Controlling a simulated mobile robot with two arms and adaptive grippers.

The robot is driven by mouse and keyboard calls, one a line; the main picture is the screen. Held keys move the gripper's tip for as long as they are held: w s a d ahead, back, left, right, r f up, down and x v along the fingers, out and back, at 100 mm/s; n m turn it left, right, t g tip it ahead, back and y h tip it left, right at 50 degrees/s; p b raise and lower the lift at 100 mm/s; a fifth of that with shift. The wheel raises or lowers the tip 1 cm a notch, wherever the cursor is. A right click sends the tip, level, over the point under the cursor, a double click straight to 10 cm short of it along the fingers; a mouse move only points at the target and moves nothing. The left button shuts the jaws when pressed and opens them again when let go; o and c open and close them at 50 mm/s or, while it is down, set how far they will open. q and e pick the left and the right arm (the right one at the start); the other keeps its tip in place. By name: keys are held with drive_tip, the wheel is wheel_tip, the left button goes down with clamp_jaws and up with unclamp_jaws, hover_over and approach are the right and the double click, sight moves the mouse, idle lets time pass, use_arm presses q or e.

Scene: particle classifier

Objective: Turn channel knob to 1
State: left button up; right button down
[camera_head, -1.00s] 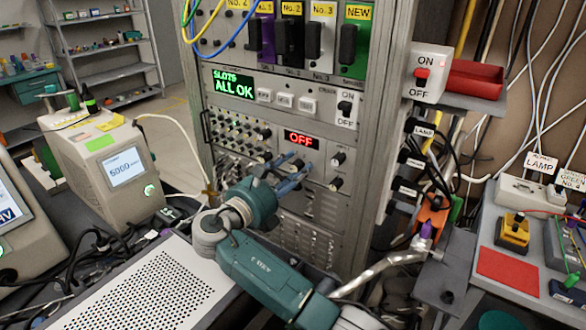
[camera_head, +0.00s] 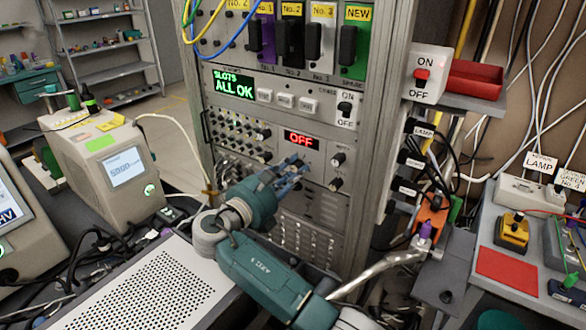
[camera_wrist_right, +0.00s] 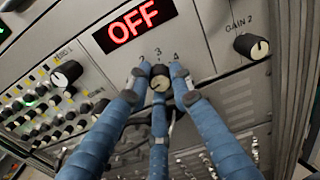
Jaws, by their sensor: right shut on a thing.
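The channel knob (camera_wrist_right: 160,82) is a small dark knob with a pale face, below the red OFF display (camera_wrist_right: 135,22). The numbers 2, 3 and 4 are printed above it; no 1 is visible, and I cannot tell where its pointer stands. My right gripper (camera_wrist_right: 161,84) is shut on this knob, with its blue fingers around it. In the head view my right gripper (camera_head: 292,172) reaches the rack panel just below the display (camera_head: 300,140), and its fingers mostly hide the knob. My left gripper is not in view.
The GAIN 2 knob (camera_wrist_right: 252,46) sits right of the fingers, and several small knobs (camera_wrist_right: 66,73) sit to the left. A rack post (camera_head: 366,150) stands close on the right.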

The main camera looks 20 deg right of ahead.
sight(302, 129)
drive_tip(key=m+b, duration=0.1)
drive_tip(key=m, duration=0.5)
drive_tip(key=shift+f, duration=0.1)
drive_tip(key=shift+m, duration=0.4)
drive_tip(key=c, duration=1.5)
unclamp_jaws()
drive_tip(key=shift+c, duration=0.2)
wheel_tip(302, 129, up, 10)
drive_tip(key=shift+r, duration=0.1)
drive_tip(key=shift+s, duration=0.1)
